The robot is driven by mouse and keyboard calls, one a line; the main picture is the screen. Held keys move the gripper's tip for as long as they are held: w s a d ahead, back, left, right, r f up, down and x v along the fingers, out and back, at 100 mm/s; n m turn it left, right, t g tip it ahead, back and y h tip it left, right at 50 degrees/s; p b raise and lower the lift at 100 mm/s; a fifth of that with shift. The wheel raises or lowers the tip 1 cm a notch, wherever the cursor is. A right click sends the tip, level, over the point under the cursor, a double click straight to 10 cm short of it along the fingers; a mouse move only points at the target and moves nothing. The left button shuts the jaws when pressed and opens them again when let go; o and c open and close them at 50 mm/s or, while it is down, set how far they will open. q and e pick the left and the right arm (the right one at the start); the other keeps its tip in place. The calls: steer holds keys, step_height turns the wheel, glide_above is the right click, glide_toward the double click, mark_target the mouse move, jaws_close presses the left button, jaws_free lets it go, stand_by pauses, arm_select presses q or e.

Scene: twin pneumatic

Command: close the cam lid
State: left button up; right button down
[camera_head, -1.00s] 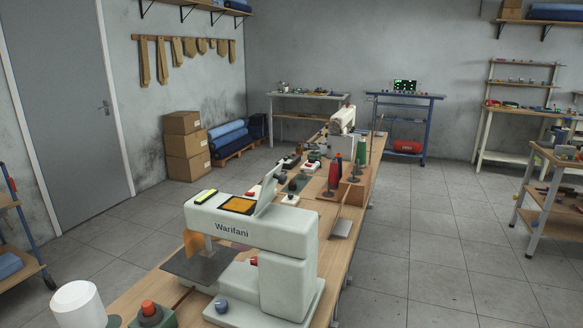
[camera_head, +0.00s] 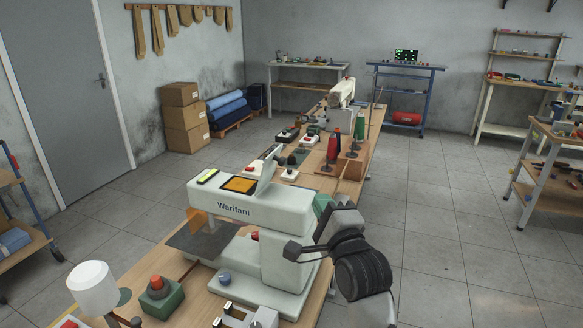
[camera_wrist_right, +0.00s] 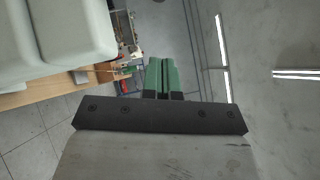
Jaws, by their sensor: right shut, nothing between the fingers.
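A white sewing machine (camera_head: 230,209) marked "Warifani" stands on the wooden bench. On top of its arm a pale lid (camera_head: 268,168) stands up, tilted open, beside an orange recess (camera_head: 239,185). My right gripper (camera_head: 322,204) is at the right end of the machine's arm, to the right of the lid and lower in the picture. Its green fingers are partly hidden by my wrist; whether they touch the machine cannot be told. The right wrist view shows the green fingers (camera_wrist_right: 164,76) shut together and empty, with the white machine body (camera_wrist_right: 50,35) at upper left. My left gripper is not in view.
The bench (camera_head: 210,303) also holds a green box with a red button (camera_head: 159,292), a white cylinder (camera_head: 93,286), and red (camera_head: 332,149) and green (camera_head: 359,134) thread cones farther back.

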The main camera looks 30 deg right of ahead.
steer(key=p+x, duration=0.2)
steer(key=x, duration=0.7)
steer(key=shift+w+a+r+p, duration=0.15)
steer(key=shift+w+a+p, duration=0.2)
steer(key=shift+w, duration=0.1)
steer(key=shift+w+a+r+p, duration=0.2)
steer(key=shift+w+a, duration=0.15)
steer(key=shift+w, duration=0.1)
steer(key=shift+w+a+r, duration=0.1)
steer(key=shift+w+a, duration=0.4)
steer(key=shift+a, duration=0.05)
